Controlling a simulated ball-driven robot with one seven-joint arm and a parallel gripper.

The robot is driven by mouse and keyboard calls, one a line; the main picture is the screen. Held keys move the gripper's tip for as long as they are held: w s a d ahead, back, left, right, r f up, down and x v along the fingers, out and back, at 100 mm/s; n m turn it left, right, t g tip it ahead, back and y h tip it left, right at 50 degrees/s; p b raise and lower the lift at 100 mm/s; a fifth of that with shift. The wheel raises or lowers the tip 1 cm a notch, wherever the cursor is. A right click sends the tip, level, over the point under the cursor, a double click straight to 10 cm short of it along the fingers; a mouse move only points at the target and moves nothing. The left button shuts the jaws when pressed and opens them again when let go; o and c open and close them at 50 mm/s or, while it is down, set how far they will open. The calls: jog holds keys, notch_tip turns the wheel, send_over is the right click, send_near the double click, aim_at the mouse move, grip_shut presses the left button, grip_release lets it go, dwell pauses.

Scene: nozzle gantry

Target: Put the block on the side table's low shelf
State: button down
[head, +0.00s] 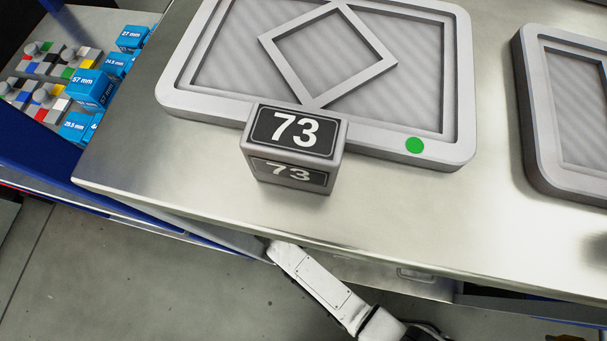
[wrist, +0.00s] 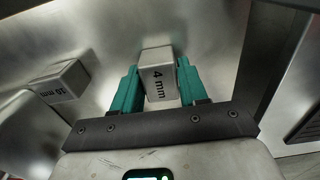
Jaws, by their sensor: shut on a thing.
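In the wrist view my gripper (wrist: 157,68) has its two teal fingers shut on a light grey block (wrist: 160,80) marked "4 mm". The block sits between the fingers, its far end toward a shiny metal surface (wrist: 110,30). I cannot tell whether it touches that surface. In the head view my white arm reaches in below the steel table's (head: 210,205) front edge. My gripper and the held block are hidden under that tabletop there. I cannot tell for certain which surface is the low shelf.
A grey block (wrist: 62,82) marked "10 mm" stands left of my gripper. A dark post (wrist: 262,60) rises close on the right. On the tabletop are a "73" block (head: 294,147), a framed grey tray (head: 455,70) and another tray (head: 530,110). Blue boxes (head: 92,88) stand far left.

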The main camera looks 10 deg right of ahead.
jog(key=shift+f, duration=0.1)
jog(key=c, duration=0.6)
grip_release()
notch_tip(320, 180, up, 12)
jog(key=p, duration=1.1)
jog(key=shift+r+p, duration=0.2)
jog(key=shift+p, duration=0.2)
jog(key=s+d+r+n, duration=0.1)
jog(key=s+d+r, duration=0.2)
jog(key=d+r, duration=0.8)
jog(key=s+d+r+n+t, duration=0.1)
jog(key=s+d+r, duration=0.3)
jog(key=d+r, duration=0.8)
jog(key=shift+s+d+r+n, duration=0.15)
jog(key=shift+s+d+n, duration=0.1)
jog(key=shift+d+n, duration=0.75)
